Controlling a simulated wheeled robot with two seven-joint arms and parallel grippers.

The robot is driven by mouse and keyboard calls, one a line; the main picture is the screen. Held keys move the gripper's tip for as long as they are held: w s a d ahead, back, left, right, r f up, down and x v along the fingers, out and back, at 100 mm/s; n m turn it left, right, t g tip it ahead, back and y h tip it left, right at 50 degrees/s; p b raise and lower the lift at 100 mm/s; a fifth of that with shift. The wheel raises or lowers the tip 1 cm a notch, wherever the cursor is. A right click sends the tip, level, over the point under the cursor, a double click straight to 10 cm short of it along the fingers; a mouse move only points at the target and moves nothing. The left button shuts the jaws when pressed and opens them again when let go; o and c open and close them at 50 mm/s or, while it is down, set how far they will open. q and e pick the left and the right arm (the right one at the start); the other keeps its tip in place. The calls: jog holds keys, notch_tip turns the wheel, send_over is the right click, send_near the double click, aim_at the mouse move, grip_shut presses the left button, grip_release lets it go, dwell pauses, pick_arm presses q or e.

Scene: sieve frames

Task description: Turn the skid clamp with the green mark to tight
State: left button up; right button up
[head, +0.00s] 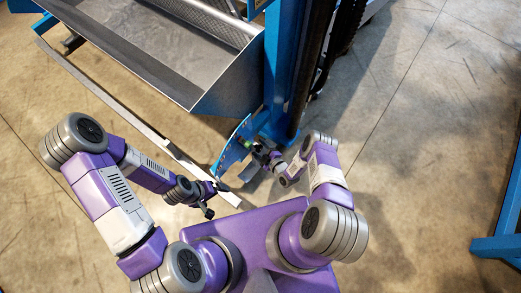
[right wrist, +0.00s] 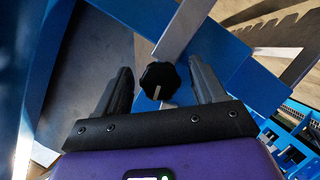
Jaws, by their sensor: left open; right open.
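A black lobed knob (right wrist: 159,81) with a pale pointer line on its face shows in the right wrist view, in front of a grey metal bar and a blue frame. My right gripper (right wrist: 162,78) is open, with one finger on each side of the knob and visible gaps between. In the head view my right gripper (head: 261,154) is at the blue slotted plate (head: 231,147), beside a small green spot (head: 241,140). The knob itself is hard to make out there. My left gripper (head: 217,192) is open, near the lower end of the long metal rail.
The grey sieve tray (head: 180,45) with its blue frame fills the upper left. A blue post (head: 280,70) stands right behind my right gripper. A long metal rail (head: 120,110) runs below the tray. Bare floor (head: 430,130) lies to the right.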

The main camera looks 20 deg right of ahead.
jog(key=shift+c, duration=0.5)
jog(key=c, duration=1)
jog(key=shift+o, duration=0.2)
jog(key=shift+m, duration=0.3)
jog(key=m+g+y, duration=0.1)
jog(key=m, duration=0.2)
jog(key=shift+d+g, duration=0.1)
jog(key=shift+g, duration=0.3)
jog(key=m+g+y, duration=0.1)
jog(key=m+y, duration=0.1)
jog(key=m, duration=0.1)
jog(key=shift+m, duration=0.3)
jog(key=m+g+y, duration=0.1)
jog(key=m+y, duration=0.1)
jog(key=m, duration=0.1)
jog(key=shift+m+g+y, duration=0.3)
jog(key=shift+g, duration=0.1)
jog(key=m+y, duration=0.2)
jog(key=m, duration=0.1)
jog(key=shift+m, duration=0.4)
